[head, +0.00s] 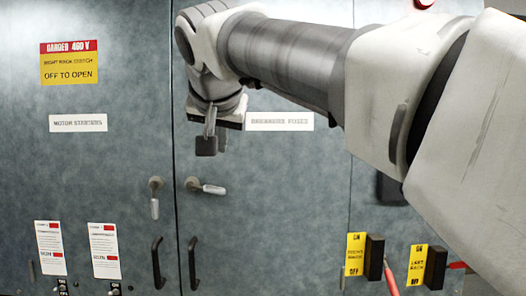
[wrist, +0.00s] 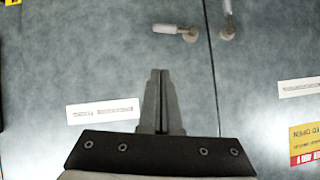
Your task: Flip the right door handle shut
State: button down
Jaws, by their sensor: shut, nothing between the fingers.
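The right door handle (head: 207,188) has a round base near the seam and a light lever pointing right, nearly level with a slight droop. It also shows near the top of the wrist view (wrist: 172,30), where the picture is upside down and the lever points left. The left door handle (head: 155,198) hangs straight down; it shows in the wrist view too (wrist: 228,20). My gripper (head: 206,146) is shut and empty. It hangs in front of the right door, above the right handle in the head view, apart from it. Its closed fingers (wrist: 161,72) point toward the handles in the wrist view.
A narrow seam separates the two grey cabinet doors. Two black pull handles (head: 157,266) (head: 193,264) stand below the levers. At the lower right are a black switch handle (head: 375,257) and another (head: 435,268) with yellow labels. The door face around the right lever is clear.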

aim_at(206, 188)
jog(key=p+x, duration=0.1)
jog(key=x, duration=0.6)
jog(key=shift+w+a+f, duration=0.1)
jog(key=shift+w, duration=0.1)
jog(key=shift+w+a+f, duration=0.1)
jog(key=shift+w+f, duration=0.15)
jog(key=shift+f, duration=0.35)
jog(key=shift+w+a+f, duration=0.15)
jog(key=shift+w+f, duration=0.05)
jog(key=shift+f, duration=0.45)
jog(key=shift+w+a+f, duration=0.15)
jog(key=shift+a+f, duration=0.05)
jog(key=shift+f, duration=0.7)
jog(key=shift+f+b, duration=0.2)
jog(key=shift+b, duration=0.15)
jog(key=shift+d, duration=0.15)
